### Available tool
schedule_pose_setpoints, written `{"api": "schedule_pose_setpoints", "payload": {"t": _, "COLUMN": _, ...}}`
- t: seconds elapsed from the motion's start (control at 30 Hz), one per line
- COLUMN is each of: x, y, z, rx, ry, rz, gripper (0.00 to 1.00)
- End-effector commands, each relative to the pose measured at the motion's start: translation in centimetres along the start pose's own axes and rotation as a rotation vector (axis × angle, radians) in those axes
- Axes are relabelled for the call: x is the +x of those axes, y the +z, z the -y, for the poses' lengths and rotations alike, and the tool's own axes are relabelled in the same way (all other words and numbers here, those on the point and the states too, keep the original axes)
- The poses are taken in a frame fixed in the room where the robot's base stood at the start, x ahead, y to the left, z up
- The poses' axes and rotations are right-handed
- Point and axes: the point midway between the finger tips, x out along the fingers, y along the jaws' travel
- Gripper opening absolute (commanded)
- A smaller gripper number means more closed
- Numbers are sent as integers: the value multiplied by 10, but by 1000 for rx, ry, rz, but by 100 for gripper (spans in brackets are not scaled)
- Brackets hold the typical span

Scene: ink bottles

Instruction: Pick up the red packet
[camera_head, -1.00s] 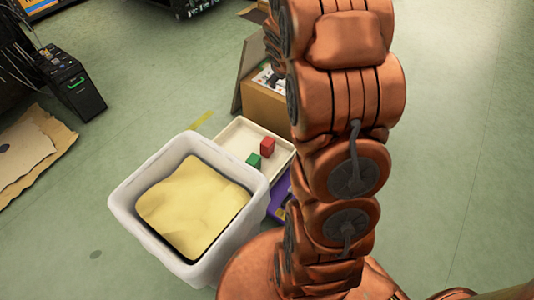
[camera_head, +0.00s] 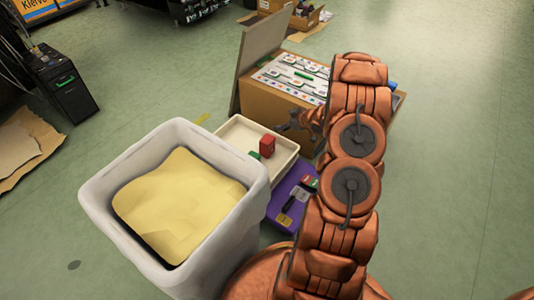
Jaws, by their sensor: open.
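A small red packet (camera_head: 267,146) stands upright in the shallow white tray (camera_head: 237,127), toward its right side. A green item (camera_head: 254,156) is beside it, partly hidden by the white bin's rim. My gripper (camera_head: 288,126) is dark and small in this view. It is above and to the right of the red packet, in front of the cardboard box, and appears apart from the packet. Its jaws are open, with nothing seen between them.
A tall white bin (camera_head: 88,196) with a yellow lining stands left of the tray. A purple mat (camera_head: 279,200) with small items, one with red on it, lies right of the tray. A cardboard box (camera_head: 256,106) with a board on top stands behind. Green floor is clear at right.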

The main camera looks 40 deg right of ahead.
Motion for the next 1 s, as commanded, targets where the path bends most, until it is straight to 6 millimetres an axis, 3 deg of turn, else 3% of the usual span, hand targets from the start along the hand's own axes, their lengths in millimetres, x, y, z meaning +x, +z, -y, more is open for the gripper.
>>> {"api": "schedule_pose_setpoints", "payload": {"t": 0.03, "x": 12, "y": 25, "z": 8, "rx": 14, "ry": -24, "rz": -27, "gripper": 94}}
{"api": "schedule_pose_setpoints", "payload": {"t": 0.1, "x": 21, "y": 43, "z": 18, "rx": 28, "ry": -61, "rz": -73, "gripper": 94}}
{"api": "schedule_pose_setpoints", "payload": {"t": 0.4, "x": 38, "y": 90, "z": 54, "rx": 85, "ry": -177, "rz": -227, "gripper": 94}}
{"api": "schedule_pose_setpoints", "payload": {"t": 0.57, "x": 40, "y": 95, "z": 62, "rx": 97, "ry": -200, "rz": -257, "gripper": 94}}
{"api": "schedule_pose_setpoints", "payload": {"t": 1.0, "x": 71, "y": 85, "z": 68, "rx": 95, "ry": -201, "rz": -260, "gripper": 94}}
